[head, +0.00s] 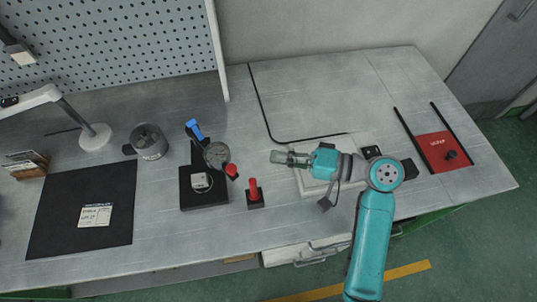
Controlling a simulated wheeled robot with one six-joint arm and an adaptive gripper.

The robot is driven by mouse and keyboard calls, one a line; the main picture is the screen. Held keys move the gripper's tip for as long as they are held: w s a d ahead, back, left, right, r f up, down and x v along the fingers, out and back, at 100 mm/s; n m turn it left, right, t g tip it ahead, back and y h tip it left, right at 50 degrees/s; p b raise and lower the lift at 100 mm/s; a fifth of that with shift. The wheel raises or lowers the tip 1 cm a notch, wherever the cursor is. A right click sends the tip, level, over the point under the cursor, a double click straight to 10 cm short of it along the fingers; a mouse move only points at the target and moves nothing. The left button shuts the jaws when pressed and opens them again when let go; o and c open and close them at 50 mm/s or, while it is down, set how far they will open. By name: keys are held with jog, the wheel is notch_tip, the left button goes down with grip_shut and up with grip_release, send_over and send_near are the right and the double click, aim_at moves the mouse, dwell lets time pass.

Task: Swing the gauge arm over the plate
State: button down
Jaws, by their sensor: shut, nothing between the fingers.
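A gauge stand (206,196) with a flat black base sits left of centre in the head view. A dark post rises at the back of it, with a blue handle-like part (195,130) near its top. A round grey dial-like part (216,154) with a red piece (231,170) sits at its right side; I cannot tell exactly how these join. A small whitish block (201,182) rests on the black base. My gripper (276,157) is shut and empty, pointing left, to the right of the stand and apart from it.
A small red-handled item (254,192) on a black base stands between the gauge and my arm. A pale plate (312,188) lies under my arm. A grey metal pot (149,142), a black mat (60,230) and a lamp (96,136) are left. A red tray (443,151) is right.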

jog(key=d, duration=0.5)
jog(key=a+f+n+g+y, duration=0.1)
jog(key=a, duration=1.2)
jog(key=shift+s+a+n+g, duration=0.2)
jog(key=shift+s+n+g, duration=0.1)
jog(key=shift+g, duration=0.1)
